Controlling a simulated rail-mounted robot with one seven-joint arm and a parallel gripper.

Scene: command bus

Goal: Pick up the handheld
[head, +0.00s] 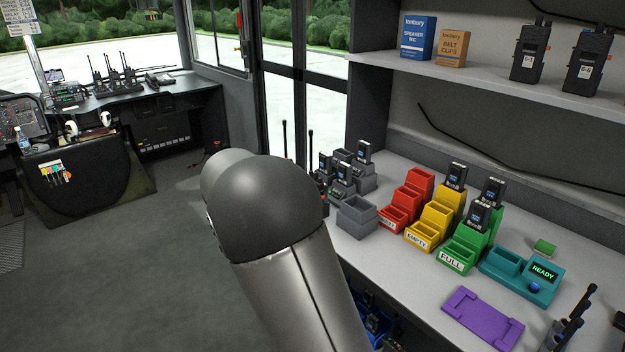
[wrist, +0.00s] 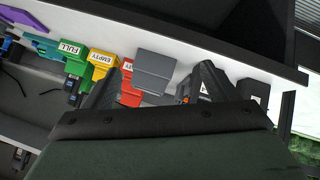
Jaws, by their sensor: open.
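Several black handhelds are in view, and I cannot tell which one the task means. Two upright handhelds with antennas, one (head: 530,52) and another (head: 588,60), stand on the upper shelf. More dark handhelds with antennas (head: 578,322) stand at the lower right edge of the head view. Thin antennas also rise behind my arm near the door. My gripper (wrist: 158,84) is open in the wrist view, its dark fingers apart with the grey bin seen between them. I see no handheld between them. The head view shows my arm, with the gripper hidden.
The counter holds grey (head: 357,217), red (head: 393,219), yellow (head: 421,236) and green (head: 459,258) stepped bins, some with small black units. A teal READY station (head: 541,289) and purple tray (head: 483,318) stand right. The shelf (head: 480,79) overhangs the counter. Floor at left is clear.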

